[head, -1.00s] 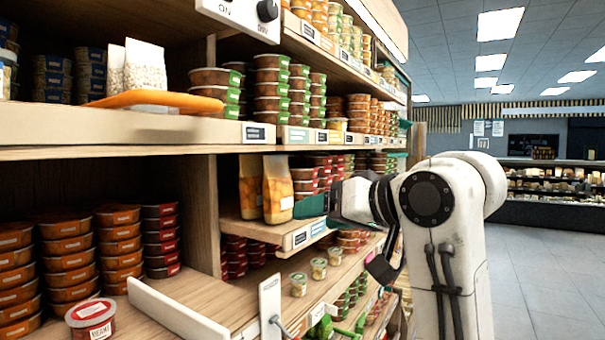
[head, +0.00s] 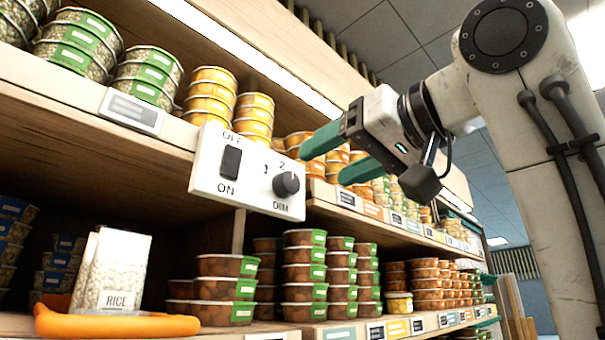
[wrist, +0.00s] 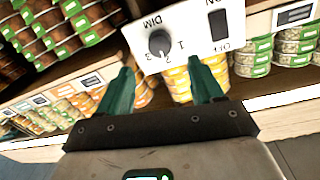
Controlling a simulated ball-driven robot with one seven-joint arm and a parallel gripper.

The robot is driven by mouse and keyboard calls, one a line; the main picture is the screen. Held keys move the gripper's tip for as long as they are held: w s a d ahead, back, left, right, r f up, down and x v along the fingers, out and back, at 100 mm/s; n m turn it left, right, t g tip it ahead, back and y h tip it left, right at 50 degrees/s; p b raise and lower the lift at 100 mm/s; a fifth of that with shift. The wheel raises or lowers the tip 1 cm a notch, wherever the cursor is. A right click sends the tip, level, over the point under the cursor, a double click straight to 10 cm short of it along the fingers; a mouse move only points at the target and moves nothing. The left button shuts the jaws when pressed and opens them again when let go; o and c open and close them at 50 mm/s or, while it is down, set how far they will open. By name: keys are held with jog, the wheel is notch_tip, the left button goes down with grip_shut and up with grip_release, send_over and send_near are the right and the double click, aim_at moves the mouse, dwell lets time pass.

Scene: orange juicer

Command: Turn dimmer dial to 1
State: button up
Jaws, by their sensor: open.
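The white switch panel (head: 247,172) is fixed to the shelf front in the head view. It carries a dark round dimmer dial (head: 286,184) at its right end, with numbers around it and DIM below. The dial also shows in the wrist view (wrist: 158,43), with 1, 2 and 3 around it. I cannot surely tell which number it points to. My gripper (head: 324,164) is open and empty, its green fingers pointing left toward the panel, just right of the dial. In the wrist view the fingertips (wrist: 159,66) sit below the dial, one to each side, apart from it.
A black OFF/ON rocker switch (head: 230,163) is on the panel's left. Shelves hold stacked tubs (head: 225,290) below and yellow tubs (head: 211,93) above and behind. A rice bag (head: 117,270) and an orange object (head: 110,322) are at lower left.

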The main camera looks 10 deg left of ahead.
aim_at(292, 183)
jog(key=p+x, duration=0.2)
jog(key=x, duration=0.5)
jog(key=shift+w+a+p, duration=0.25)
jog(key=shift+a+p, duration=0.05)
jog(key=c, duration=1.1)
jog(key=shift+o, duration=0.2)
jog(key=n, duration=0.5)
jog(key=shift+n, duration=0.4)
jog(key=n, duration=0.6)
jog(key=shift+f+y, duration=0.1)
jog(key=shift+y, duration=0.3)
jog(key=shift+n, duration=0.4)
